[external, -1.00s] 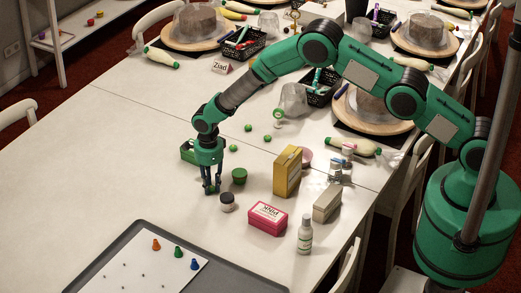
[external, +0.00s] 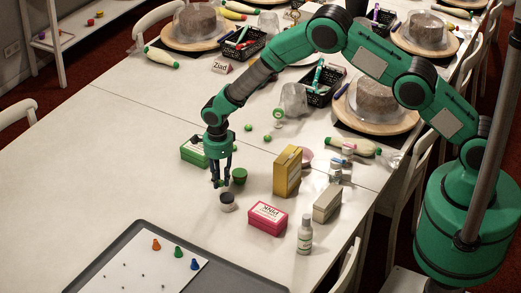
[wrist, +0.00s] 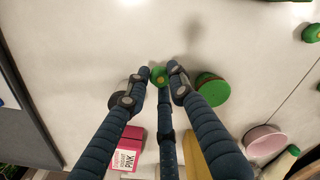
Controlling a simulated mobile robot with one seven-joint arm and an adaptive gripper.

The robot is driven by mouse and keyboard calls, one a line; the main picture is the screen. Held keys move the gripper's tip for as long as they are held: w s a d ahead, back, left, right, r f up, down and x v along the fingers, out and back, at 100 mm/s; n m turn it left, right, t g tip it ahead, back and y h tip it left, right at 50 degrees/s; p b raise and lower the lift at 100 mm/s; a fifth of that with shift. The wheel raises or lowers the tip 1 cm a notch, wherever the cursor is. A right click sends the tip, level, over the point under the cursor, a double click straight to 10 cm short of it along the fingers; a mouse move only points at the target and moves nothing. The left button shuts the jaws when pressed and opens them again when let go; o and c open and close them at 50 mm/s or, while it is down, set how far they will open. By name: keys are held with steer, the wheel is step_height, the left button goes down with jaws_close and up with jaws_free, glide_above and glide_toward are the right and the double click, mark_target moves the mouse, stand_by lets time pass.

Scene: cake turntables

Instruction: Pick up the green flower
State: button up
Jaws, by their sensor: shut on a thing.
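The green flower (wrist: 158,74), small and round with a yellowish centre, sits between the fingertips of my gripper (wrist: 160,80) in the wrist view. The fingers are closed around it. In the external view the flower (external: 218,183) shows as a small green spot at the fingertips of my gripper (external: 221,184). It seems held a little above the white table (external: 130,160), but the exact height is hard to tell. The fingertips are just left of a green tub (external: 240,176) and above a small dark-lidded jar (external: 227,202).
A green box (external: 193,152) stands behind my gripper. A yellow box (external: 287,172), a pink box (external: 267,217) and a white bottle (external: 305,234) stand to the right. Small green balls (external: 267,138) lie farther back. A grey tray (external: 120,243) is in front. The left table area is clear.

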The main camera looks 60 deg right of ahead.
steer(key=s, duration=0.4)
steer(key=s+d, duration=0.1)
steer(key=s, duration=0.3)
steer(key=s+d+r, duration=0.1)
steer(key=s, duration=0.3)
steer(key=shift+s, duration=0.1)
steer(key=shift+r, duration=0.1)
stand_by(0.5)
steer(key=shift+r, duration=0.4)
step_height(320, 180, up, 10)
steer(key=d, duration=0.1)
steer(key=s+d+b, duration=0.3)
steer(key=d, duration=0.8)
steer(key=s+d+b, duration=0.2)
steer(key=s+d, duration=0.1)
steer(key=d, duration=0.8)
steer(key=s+d+b, duration=0.3)
steer(key=d, duration=0.8)
steer(key=shift+m, duration=0.3)
step_height(320, 180, down, 9)
steer(key=shift+s+f, duration=0.1)
steer(key=shift+f, duration=0.75)
